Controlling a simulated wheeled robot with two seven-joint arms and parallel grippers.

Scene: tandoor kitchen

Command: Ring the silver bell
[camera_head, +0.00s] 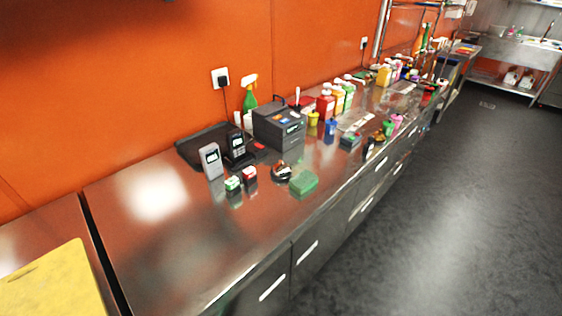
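A small rounded item with a silvery top and a dark base (282,172) stands on the steel counter (150,240), left of a green block (304,182). It looks like the silver bell, but it is too small to be certain. Nothing touches its top. Neither of my grippers shows in the head view.
Behind it stand a dark printer-like box (279,127), a black phone (237,146) and a grey handheld device (211,160). Small green (232,183) and red (249,174) boxes sit to its left. Bottles line the back right. The counter's near left is clear.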

